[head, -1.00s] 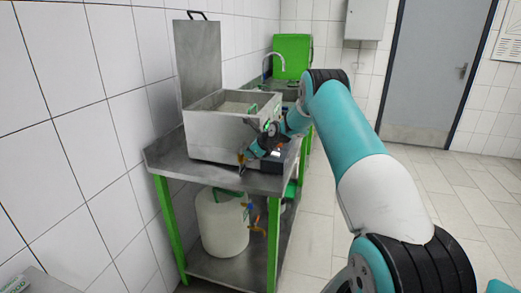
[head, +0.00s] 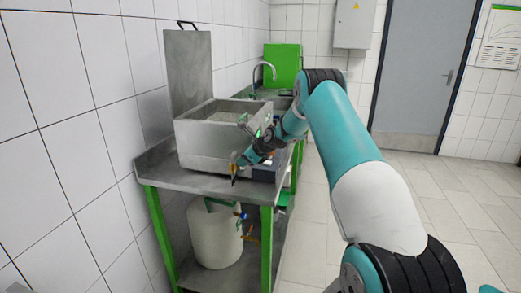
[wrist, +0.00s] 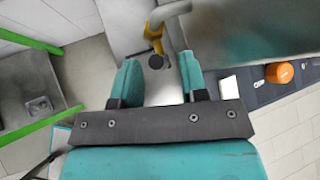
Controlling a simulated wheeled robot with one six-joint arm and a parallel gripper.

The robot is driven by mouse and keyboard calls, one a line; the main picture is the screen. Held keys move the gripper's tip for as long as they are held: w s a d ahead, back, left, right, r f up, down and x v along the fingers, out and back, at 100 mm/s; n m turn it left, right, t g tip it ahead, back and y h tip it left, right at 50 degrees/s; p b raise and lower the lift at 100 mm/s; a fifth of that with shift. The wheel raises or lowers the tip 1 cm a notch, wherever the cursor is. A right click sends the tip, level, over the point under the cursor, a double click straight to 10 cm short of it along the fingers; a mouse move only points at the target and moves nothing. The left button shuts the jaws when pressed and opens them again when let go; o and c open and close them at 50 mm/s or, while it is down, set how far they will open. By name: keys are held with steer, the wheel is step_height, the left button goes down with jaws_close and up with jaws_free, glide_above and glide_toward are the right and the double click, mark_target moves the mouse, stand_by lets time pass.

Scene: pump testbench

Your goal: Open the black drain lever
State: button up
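A yellow drain valve (head: 234,167) sits low on the front corner of the steel tank (head: 195,146). A thin dark lever (head: 234,179) appears to hang below it, small in the head view. In the wrist view the yellow valve (wrist: 153,38) is just beyond my fingertips, with a small dark round end (wrist: 156,62), probably the lever's, lying between them in the picture. My gripper (wrist: 157,66) is open, its two teal fingers apart. I cannot tell whether either finger touches the lever. In the head view my gripper is close beside the valve and partly hidden.
The tank stands on a steel table (head: 180,180) with green legs. A white barrel (head: 214,235) is on the lower shelf. A dark box with an orange knob (wrist: 280,72) is right of the gripper in the wrist view. The floor at right is clear.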

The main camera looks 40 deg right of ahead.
steer(key=b+v, duration=0.2)
steer(key=v, duration=1.3)
steer(key=shift+b, duration=0.4)
